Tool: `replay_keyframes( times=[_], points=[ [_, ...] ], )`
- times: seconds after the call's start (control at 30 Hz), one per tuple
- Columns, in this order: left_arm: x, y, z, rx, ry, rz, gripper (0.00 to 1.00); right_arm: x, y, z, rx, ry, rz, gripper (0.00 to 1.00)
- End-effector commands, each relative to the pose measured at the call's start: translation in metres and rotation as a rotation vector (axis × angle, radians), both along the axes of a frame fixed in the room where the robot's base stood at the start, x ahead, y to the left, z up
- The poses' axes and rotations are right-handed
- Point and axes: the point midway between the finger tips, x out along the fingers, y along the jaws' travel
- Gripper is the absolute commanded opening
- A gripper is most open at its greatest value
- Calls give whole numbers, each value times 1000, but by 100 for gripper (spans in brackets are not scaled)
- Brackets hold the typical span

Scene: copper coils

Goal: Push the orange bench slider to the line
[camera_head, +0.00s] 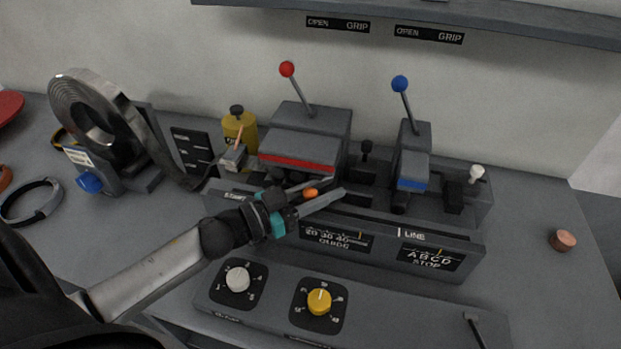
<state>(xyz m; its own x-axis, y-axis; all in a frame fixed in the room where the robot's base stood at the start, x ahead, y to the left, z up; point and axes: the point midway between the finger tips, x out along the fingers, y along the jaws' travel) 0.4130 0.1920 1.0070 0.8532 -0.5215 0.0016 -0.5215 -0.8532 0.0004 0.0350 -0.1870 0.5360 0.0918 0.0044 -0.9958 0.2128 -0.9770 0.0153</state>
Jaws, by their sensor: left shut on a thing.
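The orange slider knob (310,193) shows between the fingers of my left gripper (317,198), at the front of the grey bench fixture. My left gripper is shut on it, and its fingers hide most of the slider. The line (399,233) is a short white mark beside the word LINE on the fixture's front edge, to the right of the gripper and apart from it. My right gripper is not in view.
Behind the slider stand a red-striped block (298,160) with a red-ball lever and a blue-striped block (412,172) with a blue-ball lever. A white knob (476,173) stands at right. A yellow dial (319,301) is in front. A copper piece (562,240) lies far right.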

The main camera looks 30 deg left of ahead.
Motion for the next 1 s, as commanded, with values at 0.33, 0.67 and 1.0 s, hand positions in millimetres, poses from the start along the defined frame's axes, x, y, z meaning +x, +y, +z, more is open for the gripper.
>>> replay_keyframes(
  times=[0.33, 0.67, 1.0],
  points=[
    [22, -93, 5, -5, 0, -4, 0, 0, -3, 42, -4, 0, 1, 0],
    [35, -148, 1, -2, 0, -3, 0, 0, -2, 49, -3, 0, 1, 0],
    [37, -156, 0, -1, -1, -3, 0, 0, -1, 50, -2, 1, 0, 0]
  ],
)
